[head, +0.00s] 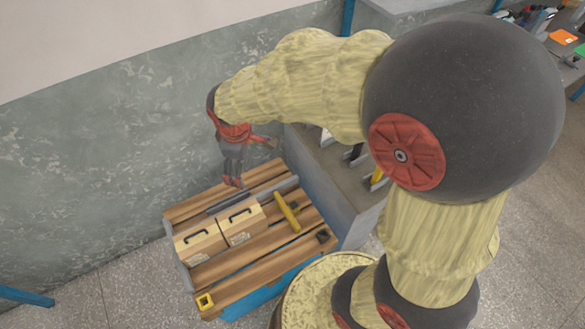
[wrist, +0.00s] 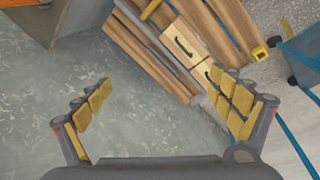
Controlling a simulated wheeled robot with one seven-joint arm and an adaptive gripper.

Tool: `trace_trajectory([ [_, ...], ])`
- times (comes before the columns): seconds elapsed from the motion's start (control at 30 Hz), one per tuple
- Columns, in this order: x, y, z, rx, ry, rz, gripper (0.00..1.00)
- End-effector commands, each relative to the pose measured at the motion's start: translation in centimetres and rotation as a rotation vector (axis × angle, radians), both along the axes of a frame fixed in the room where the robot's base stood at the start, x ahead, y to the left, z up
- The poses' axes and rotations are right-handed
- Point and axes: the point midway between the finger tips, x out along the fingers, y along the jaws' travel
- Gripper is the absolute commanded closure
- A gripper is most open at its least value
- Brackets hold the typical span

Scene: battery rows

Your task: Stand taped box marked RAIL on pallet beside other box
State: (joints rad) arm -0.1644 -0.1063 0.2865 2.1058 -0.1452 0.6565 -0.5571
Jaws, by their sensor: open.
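Two light wooden boxes with black handles stand side by side on the slatted pallet (head: 228,286): a left box (head: 200,243) and a right box (head: 241,223). Both have small markings too small to read, so I cannot tell which is marked RAIL. My gripper (head: 255,163) is open and empty, above the pallet's back edge, apart from both boxes. One box (wrist: 183,42) shows clearly there; the other (wrist: 205,72) is partly hidden by the right finger.
A yellow bar (head: 287,212) lies right of the boxes. Grey strips (head: 228,201) lie behind them. A small yellow item (head: 205,301) sits at the front-left corner and a dark block (head: 323,236) at the right. A grey bench (head: 340,180) stands beyond the pallet; a wall is behind.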

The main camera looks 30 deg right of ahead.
Motion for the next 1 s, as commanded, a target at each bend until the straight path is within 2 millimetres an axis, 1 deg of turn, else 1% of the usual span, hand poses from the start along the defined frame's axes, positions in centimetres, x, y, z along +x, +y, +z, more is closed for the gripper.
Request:
trace_trajectory([
  [0.03,-1.3,-0.8,2.5,0.023,-0.035,-0.07,0.07],
  [0.1,-3.1,-1.7,5.2,0.056,-0.07,-0.165,0.07],
  [0.17,-4.8,-2.4,7.2,0.087,-0.101,-0.248,0.07],
  [0.2,-6.0,-2.8,8.5,0.108,-0.121,-0.301,0.07],
  [0.3,-9.2,-3.7,11.2,0.165,-0.17,-0.432,0.07],
  [0.4,-12.4,-4.4,13.1,0.222,-0.212,-0.553,0.07],
  [0.5,-15.0,-4.8,14.3,0.271,-0.245,-0.649,0.07],
  [0.63,-17.3,-5.0,15.0,0.317,-0.272,-0.731,0.07],
  [0.77,-18.2,-5.1,15.2,0.336,-0.282,-0.766,0.07],
  [1.0,-18.3,-5.0,15.2,0.338,-0.282,-0.77,0.07],
])
